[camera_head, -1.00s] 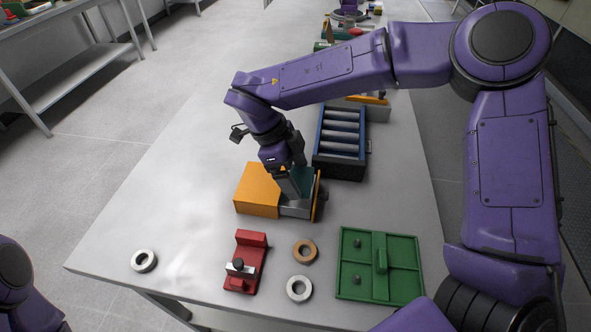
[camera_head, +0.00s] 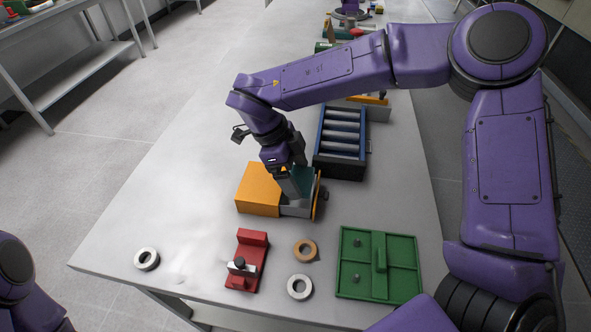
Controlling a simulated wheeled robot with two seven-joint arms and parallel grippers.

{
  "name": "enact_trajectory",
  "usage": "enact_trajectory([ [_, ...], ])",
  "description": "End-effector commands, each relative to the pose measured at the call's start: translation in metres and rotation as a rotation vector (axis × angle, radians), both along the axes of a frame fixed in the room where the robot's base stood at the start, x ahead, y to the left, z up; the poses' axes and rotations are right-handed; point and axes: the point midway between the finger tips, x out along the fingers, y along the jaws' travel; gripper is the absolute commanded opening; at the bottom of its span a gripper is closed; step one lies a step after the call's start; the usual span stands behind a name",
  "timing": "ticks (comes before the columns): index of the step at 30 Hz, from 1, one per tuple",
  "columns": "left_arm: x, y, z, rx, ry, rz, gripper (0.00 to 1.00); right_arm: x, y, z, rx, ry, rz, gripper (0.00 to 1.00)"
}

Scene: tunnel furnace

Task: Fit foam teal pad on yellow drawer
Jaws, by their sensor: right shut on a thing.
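The yellow drawer unit (camera_head: 258,190) stands on the table with its drawer (camera_head: 297,209) pulled out to the right, showing a grey inside and a yellow front panel. The teal pad (camera_head: 304,180) is at the drawer's opening, partly hidden by my fingers. My right gripper (camera_head: 292,188) points down over the drawer and is shut on the teal pad. I cannot tell whether the pad touches the drawer floor. My left gripper is out of view; only part of my left arm shows at the lower left.
A blue roller tray (camera_head: 342,168) stands just behind the drawer. In front are a red fixture (camera_head: 247,262), a copper ring (camera_head: 305,250), a pale ring (camera_head: 299,286) and a green tray (camera_head: 402,292). Another pale ring (camera_head: 146,259) lies at the left.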

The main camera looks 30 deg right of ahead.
Motion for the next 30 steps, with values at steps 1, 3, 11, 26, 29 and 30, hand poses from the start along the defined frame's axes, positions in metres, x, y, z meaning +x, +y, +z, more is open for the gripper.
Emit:
enact_trajectory([
  [1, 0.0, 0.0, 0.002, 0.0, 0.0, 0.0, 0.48, 0.0, 0.0, 0.001, 0.0, 0.0, 0.0, 0.58],
  [3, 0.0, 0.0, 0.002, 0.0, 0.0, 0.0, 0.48, 0.0, 0.0, 0.0, 0.0, 0.0, 0.0, 0.58],
  [11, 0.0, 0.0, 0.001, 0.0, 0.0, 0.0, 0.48, 0.0, 0.0, 0.0, 0.0, 0.0, 0.0, 0.58],
  [26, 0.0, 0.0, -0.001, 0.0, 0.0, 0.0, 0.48, 0.0, 0.0, -0.006, 0.0, 0.0, 0.001, 0.58],
  [29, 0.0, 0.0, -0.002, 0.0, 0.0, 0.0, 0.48, 0.0, 0.0, -0.009, 0.0, 0.0, 0.001, 0.58],
  [30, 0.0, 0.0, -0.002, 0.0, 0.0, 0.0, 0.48, 0.0, 0.0, -0.009, 0.0, 0.0, 0.001, 0.58],
])
